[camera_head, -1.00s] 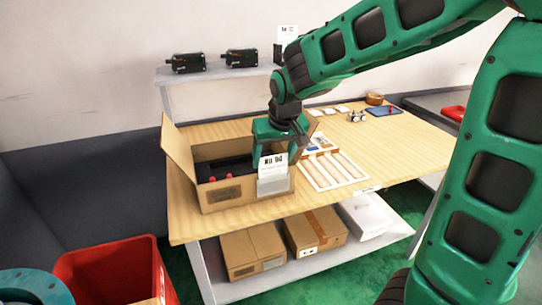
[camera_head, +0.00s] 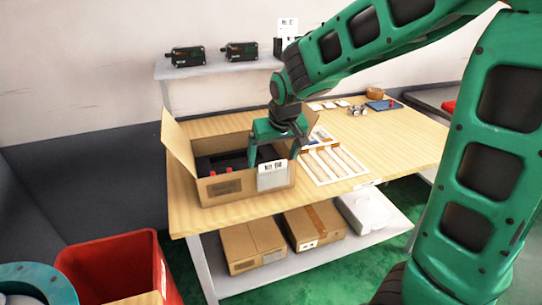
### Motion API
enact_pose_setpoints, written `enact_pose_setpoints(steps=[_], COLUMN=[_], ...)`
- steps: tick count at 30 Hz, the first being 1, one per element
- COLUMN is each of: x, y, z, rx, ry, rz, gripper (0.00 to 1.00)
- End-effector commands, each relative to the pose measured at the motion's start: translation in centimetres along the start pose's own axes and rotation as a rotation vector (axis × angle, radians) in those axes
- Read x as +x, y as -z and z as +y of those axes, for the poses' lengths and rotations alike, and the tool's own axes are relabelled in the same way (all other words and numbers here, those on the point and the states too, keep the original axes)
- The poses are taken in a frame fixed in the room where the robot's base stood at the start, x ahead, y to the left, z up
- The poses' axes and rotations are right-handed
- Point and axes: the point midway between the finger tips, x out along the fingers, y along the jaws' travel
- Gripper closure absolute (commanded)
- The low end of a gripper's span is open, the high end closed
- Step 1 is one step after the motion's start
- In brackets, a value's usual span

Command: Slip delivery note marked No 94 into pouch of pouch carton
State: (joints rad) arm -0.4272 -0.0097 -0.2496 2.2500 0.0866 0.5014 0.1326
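The pouch carton (camera_head: 215,190) is an open cardboard box on the near left of the table, its flaps up and dark contents with red parts inside. Its pouch (camera_head: 272,182) is on the front face at the right corner. The white delivery note (camera_head: 273,166) sits low at the pouch, its lower part behind the pouch front and only its top with blurred print showing. My gripper (camera_head: 276,150) points down over the carton's front right corner, right at the note. Whether its fingers still hold the note is unclear.
A blue tray (camera_head: 384,106) and a small basket (camera_head: 375,92) are farther back. Closed boxes (camera_head: 253,245) stand on the lower shelf. A red bin (camera_head: 115,268) stands at the front left.

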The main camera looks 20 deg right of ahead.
Motion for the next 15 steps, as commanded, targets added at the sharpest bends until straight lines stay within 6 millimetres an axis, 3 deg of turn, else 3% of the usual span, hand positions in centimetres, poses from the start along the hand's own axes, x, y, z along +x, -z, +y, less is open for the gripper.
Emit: enact_pose_setpoints(steps=[8,15], x=[-0.5,-4.2], y=[0.0,0.2], z=[0.0,0.0], rx=[0.000,0.000], ry=[0.001,0.002], rz=[0.001,0.006], gripper=[0.11,0.11])
